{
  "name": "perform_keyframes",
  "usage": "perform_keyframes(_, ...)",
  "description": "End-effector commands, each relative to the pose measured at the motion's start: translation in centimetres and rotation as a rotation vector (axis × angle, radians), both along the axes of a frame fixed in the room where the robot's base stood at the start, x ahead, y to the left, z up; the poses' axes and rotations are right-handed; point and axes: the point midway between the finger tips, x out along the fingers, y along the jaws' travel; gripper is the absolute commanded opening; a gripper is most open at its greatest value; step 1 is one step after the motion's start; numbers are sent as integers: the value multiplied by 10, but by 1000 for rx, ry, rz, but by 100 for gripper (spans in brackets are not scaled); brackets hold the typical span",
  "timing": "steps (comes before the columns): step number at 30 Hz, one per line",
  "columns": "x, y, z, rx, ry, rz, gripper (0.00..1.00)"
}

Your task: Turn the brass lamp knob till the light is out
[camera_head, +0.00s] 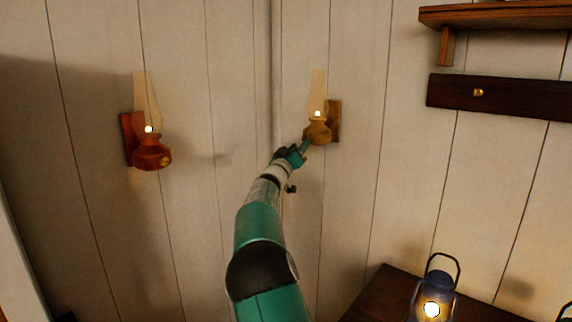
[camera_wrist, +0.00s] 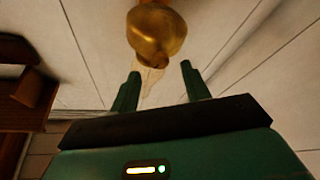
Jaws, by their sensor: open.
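The brass lamp (camera_head: 318,132) hangs on a wooden wall bracket in the head view, with a tall glass chimney and a small bright flame. My gripper (camera_head: 303,148) is at the lamp's lower left, close to its body. In the wrist view my gripper (camera_wrist: 160,70) has its two green fingers apart with nothing between them. A rounded brass part of the lamp (camera_wrist: 155,32) lies just beyond the fingertips, apart from them.
A red-copper lamp (camera_head: 152,152), also lit, hangs on the wall to the left. A blue lantern (camera_head: 433,298) glows on a dark wooden top (camera_head: 385,290) at lower right. A shelf (camera_head: 500,17) and a dark peg board (camera_head: 510,98) are at upper right. Wall between the lamps is bare.

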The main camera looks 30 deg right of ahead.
Motion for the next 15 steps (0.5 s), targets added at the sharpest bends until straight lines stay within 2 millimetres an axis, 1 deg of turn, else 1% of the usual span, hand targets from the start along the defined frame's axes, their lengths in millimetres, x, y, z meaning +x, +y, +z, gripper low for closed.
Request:
perform_keyframes(1, -3, 8, -3, 2, 1, 2, 47)
perform_keyframes(5, -14, 26, -10, 1, 1, 1, 47)
perform_keyframes(9, -25, 49, -19, 1, 1, 3, 47)
perform_keyframes(15, -39, 73, -31, 1, 1, 1, 47)
